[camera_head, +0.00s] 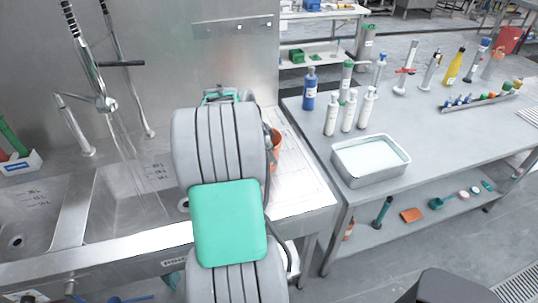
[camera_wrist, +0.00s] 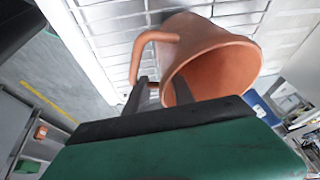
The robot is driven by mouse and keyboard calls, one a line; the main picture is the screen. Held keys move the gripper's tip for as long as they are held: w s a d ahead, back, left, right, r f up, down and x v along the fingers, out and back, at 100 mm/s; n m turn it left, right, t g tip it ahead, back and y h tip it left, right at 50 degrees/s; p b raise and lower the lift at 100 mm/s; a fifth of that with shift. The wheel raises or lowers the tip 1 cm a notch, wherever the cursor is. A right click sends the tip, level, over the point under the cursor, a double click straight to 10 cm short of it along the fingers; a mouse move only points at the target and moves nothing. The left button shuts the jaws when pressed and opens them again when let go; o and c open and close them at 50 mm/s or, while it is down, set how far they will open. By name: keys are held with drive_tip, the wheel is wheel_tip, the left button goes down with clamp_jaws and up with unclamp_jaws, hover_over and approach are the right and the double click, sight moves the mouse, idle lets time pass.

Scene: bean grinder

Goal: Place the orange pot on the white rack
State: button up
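The orange pot (camera_head: 275,158) is mostly hidden behind my arm in the head view. In the wrist view the orange pot (camera_wrist: 213,52) is large, with its open mouth turned towards the camera and its looped handle at left. My gripper (camera_wrist: 162,93) is at the pot's near rim. One dark finger is beside the handle and the other is in front of the mouth, with a gap between them. Contact is unclear. A white gridded surface (camera_head: 302,183), probably the white rack, lies right of the sink. It also shows behind the pot in the wrist view (camera_wrist: 112,32).
A steel sink (camera_head: 125,205) with tall taps is at left. A grey table (camera_head: 440,135) at right carries several bottles and a metal tray (camera_head: 370,178) of pale liquid. The sink's back wall stands close behind my arm.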

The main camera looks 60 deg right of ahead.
drive_tip(key=shift+w+r, duration=0.15)
drive_tip(key=shift+r, duration=0.4)
drive_tip(key=v, duration=1.1)
drive_tip(key=w+a+n+t, duration=0.2)
drive_tip(key=w+a+n, duration=0.4)
drive_tip(key=a, duration=0.3)
drive_tip(key=w+a+f+n+t+y, duration=0.1)
drive_tip(key=w+a+n, duration=0.1)
drive_tip(key=a+n, duration=0.5)
drive_tip(key=w+a+n+t, duration=0.2)
drive_tip(key=w+a+n, duration=0.15)
drive_tip(key=a, duration=0.75)
drive_tip(key=s+a+f+n+y, duration=0.1)
drive_tip(key=s+a+f+n, duration=0.1)
drive_tip(key=a+n, duration=0.3)
drive_tip(key=s+a+f+n+y, duration=0.2)
drive_tip(key=s+a+n, duration=0.1)
drive_tip(key=a, duration=0.7)
drive_tip(key=shift+a+f+n+t+b, duration=0.3)
drive_tip(key=shift+n+b, duration=0.15)
drive_tip(key=shift+n, duration=0.4)
